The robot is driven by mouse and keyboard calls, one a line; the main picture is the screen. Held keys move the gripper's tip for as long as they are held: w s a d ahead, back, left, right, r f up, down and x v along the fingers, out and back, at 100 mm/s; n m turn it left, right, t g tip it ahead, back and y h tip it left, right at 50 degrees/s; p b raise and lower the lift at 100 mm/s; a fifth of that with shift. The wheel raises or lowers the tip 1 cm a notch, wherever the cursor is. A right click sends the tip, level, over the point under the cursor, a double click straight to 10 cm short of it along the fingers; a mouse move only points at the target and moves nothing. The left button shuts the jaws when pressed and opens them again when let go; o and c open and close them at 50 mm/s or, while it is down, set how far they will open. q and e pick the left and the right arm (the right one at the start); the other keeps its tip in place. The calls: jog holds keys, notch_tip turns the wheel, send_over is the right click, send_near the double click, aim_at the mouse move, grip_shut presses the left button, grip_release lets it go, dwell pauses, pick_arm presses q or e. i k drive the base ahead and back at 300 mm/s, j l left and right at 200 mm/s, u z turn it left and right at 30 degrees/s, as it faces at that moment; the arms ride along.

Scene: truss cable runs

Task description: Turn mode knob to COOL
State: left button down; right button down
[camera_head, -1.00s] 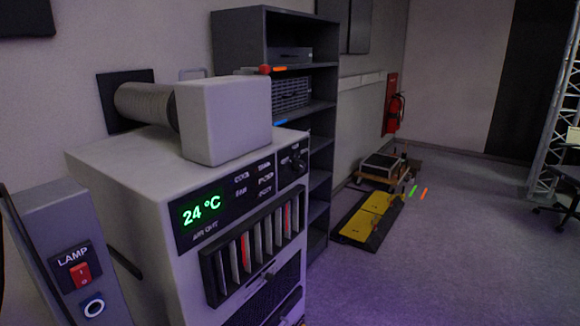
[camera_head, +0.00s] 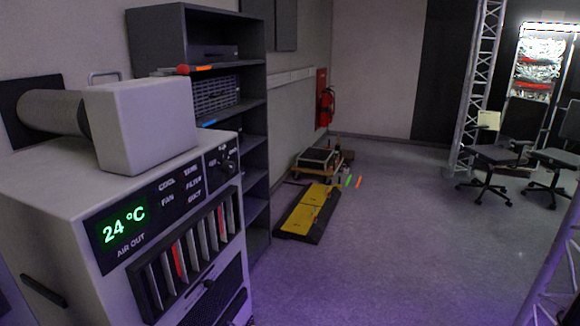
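The air unit (camera_head: 60,215) is a pale box at the left of the head view. Its dark panel has a green display (camera_head: 124,222) reading 24 °C above the words AIR OUT. Small labels such as COOL and FAN stand right of the display. The dark mode knob (camera_head: 228,167) is at the panel's right end; its pointer direction and the lettering around it are too small to read. A louvred vent (camera_head: 190,255) with red strips is below. Neither of my grippers shows in the view.
A dark shelf (camera_head: 258,140) stands right behind the unit. A yellow and black cable ramp (camera_head: 308,212) and a low cart (camera_head: 318,162) lie on the floor beyond. Office chairs (camera_head: 492,160) and a truss (camera_head: 477,80) are at right. The middle floor is open.

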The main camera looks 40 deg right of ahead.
aim_at(227, 167)
jog(key=z, duration=0.75)
jog(key=u, duration=0.2)
jog(key=i+l+u, duration=0.15)
jog(key=l+u, duration=0.15)
jog(key=i+l+u, duration=0.1)
jog(key=l+u, duration=0.15)
jog(key=i+l+u, duration=0.1)
jog(key=l+u, duration=0.2)
jog(key=l, duration=0.1)
